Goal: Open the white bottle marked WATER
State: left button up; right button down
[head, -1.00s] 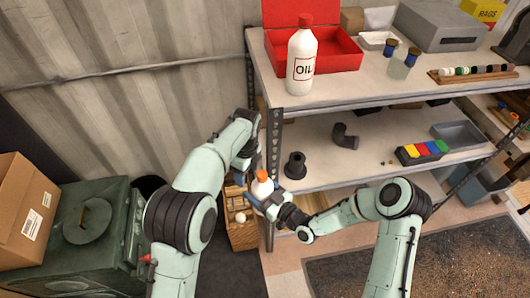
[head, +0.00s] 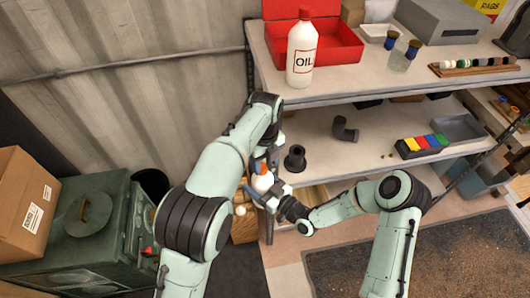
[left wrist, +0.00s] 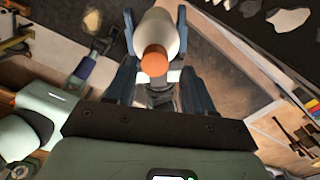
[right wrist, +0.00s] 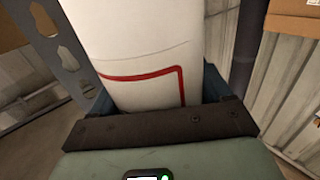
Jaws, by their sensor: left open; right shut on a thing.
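A white bottle (head: 263,184) with an orange cap (head: 260,168) is held in front of the shelf's left post. My right gripper (head: 268,197) is shut on its body. The right wrist view shows the white body (right wrist: 145,50) with a red label outline; no word is readable there. My left gripper (head: 262,158) is above the cap. In the left wrist view, the bottle (left wrist: 160,30) and orange cap (left wrist: 154,62) lie between the open fingers, with gaps on both sides. In the head view my left arm partly hides the cap.
A white OIL bottle (head: 301,55) stands on the upper shelf by a red toolbox (head: 330,45). A black fitting (head: 295,158) sits on the lower shelf near my grippers. A wooden crate (head: 244,230) is below the held bottle, and a green metal cabinet (head: 70,235) is at left.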

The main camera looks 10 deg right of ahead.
pick_arm(q)
jog(key=shift+f, duration=0.55)
grip_shut()
jog(key=shift+d, duration=0.1)
